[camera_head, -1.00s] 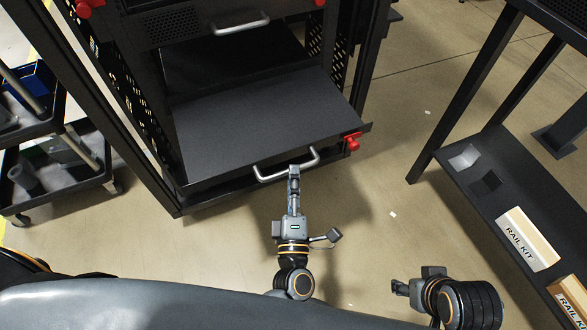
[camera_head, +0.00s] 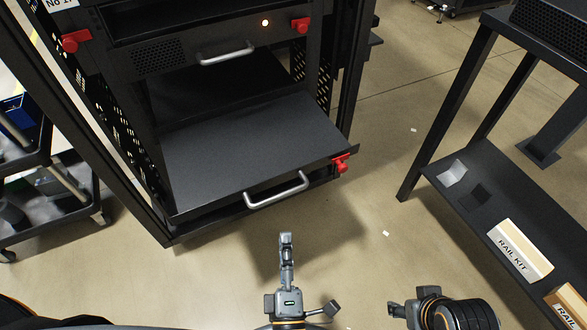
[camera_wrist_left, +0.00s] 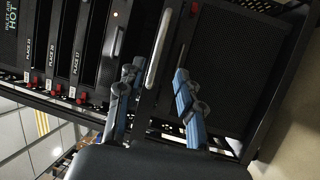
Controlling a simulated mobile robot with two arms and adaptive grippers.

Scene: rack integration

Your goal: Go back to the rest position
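My left gripper (camera_head: 286,245) is in the lower middle of the head view, in front of the rack and a little short of the lower unit's silver handle (camera_head: 277,191). In the left wrist view its two fingers (camera_wrist_left: 157,72) are apart, with nothing held between them. The handle (camera_wrist_left: 158,48) shows beyond the fingertips, apart from them. My right gripper (camera_head: 398,311) is at the bottom right of the head view, seen edge-on, and its fingers are not clear.
The black lower unit (camera_head: 250,145) sticks out of the rack, with a red latch (camera_head: 341,164) at its right corner. A table's lower shelf with a rail kit box (camera_head: 520,250) stands right. A cart (camera_head: 70,205) stands left.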

